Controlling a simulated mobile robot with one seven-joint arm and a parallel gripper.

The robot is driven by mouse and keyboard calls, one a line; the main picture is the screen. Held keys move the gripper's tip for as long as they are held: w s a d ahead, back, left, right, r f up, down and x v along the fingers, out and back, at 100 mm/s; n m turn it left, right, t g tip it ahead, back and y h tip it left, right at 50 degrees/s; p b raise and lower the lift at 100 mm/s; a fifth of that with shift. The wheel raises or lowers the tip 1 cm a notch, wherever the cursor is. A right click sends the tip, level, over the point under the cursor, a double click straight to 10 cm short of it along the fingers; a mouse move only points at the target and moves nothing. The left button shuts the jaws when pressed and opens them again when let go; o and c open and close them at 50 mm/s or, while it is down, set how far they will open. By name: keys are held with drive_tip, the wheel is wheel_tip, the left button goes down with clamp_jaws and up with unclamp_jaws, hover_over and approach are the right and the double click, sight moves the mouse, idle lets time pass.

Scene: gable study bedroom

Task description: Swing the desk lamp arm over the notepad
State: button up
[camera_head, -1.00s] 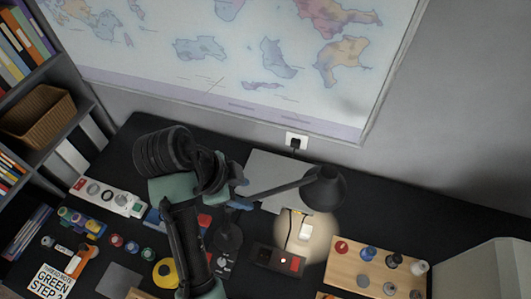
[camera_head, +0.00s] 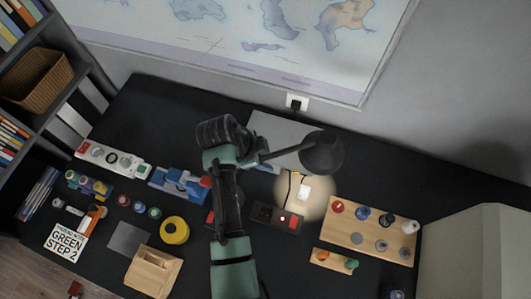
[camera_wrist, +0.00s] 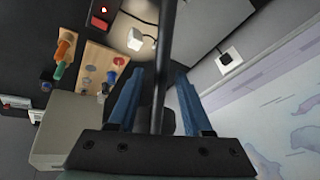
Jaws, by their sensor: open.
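The black desk lamp has its round head (camera_head: 322,153) tilted down at the desk's right of centre, and its thin arm (camera_head: 280,153) runs left from it towards my wrist. The lamp's base is hidden behind my arm. In the wrist view my gripper (camera_wrist: 160,72) is open, with its two blue fingers on either side of the dark lamp arm (camera_wrist: 168,40). Gaps show between the fingers and the lamp arm. A card reading "GREEN STEP 2" (camera_head: 66,243) lies at the far left. A plain grey square (camera_head: 128,238) lies beside it; I cannot tell which thing is the notepad.
Lamplight falls on a small white block (camera_head: 303,192) beside a dark box with red parts (camera_head: 278,218). A wooden board with pegs (camera_head: 368,230) stands to the right. A yellow tape roll (camera_head: 174,230) and blue blocks (camera_head: 178,186) stand left. A grey panel (camera_head: 285,130) lies behind.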

drive_tip(key=shift+w+d+f, duration=0.15)
drive_tip(key=shift+f, duration=0.2)
drive_tip(key=shift+c, duration=0.2)
clamp_jaws()
idle(1.1)
